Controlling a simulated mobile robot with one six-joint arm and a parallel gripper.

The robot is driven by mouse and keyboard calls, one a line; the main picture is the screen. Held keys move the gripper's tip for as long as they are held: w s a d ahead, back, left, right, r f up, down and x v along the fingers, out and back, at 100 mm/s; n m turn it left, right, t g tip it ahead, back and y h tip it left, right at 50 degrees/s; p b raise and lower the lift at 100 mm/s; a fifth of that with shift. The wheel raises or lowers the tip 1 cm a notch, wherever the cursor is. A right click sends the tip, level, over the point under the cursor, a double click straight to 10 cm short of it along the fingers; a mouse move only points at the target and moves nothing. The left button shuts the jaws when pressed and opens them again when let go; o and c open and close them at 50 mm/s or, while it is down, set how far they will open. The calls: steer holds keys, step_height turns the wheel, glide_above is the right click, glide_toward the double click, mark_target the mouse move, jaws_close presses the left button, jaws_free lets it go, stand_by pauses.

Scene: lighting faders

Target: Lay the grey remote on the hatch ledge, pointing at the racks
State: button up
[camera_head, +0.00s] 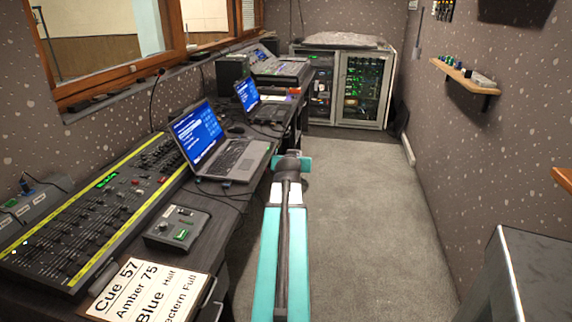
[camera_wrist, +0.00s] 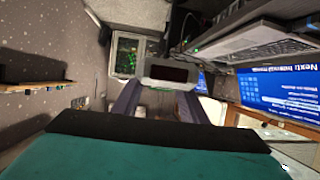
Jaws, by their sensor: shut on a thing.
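In the wrist view, which is upside down, my gripper (camera_wrist: 158,93) is shut on the grey remote (camera_wrist: 151,70). The remote is a grey block with a dark panel facing the camera, held between the fingertips in the air. In the head view my arm reaches forward over the aisle, and it hides the fingers and the remote. The equipment racks (camera_head: 357,88) stand at the far end, behind glass doors. A dark ledge (camera_head: 140,84) runs under the wood-framed window on the left wall; I cannot tell which part is the hatch ledge.
The desk along the left carries a lighting fader board (camera_head: 95,215), two laptops (camera_head: 235,158), a small grey box (camera_head: 178,228) and a cue card (camera_head: 150,290). A wooden shelf (camera_head: 455,74) is on the right wall. The carpeted floor (camera_head: 365,200) right of my arm is clear.

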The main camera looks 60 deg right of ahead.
steer(key=s+d+r+m+g, duration=0.1)
steer(key=s+r+m+g, duration=0.4)
steer(key=s+r, duration=0.5)
steer(key=s+d+r+m+g+y, duration=0.1)
steer(key=s+r+m+g, duration=0.4)
steer(key=s+r, duration=0.5)
steer(key=shift+d+r+g, duration=0.3)
steer(key=shift+d+g, duration=0.5)
steer(key=shift+g, duration=0.1)
steer(key=shift+w, duration=0.1)
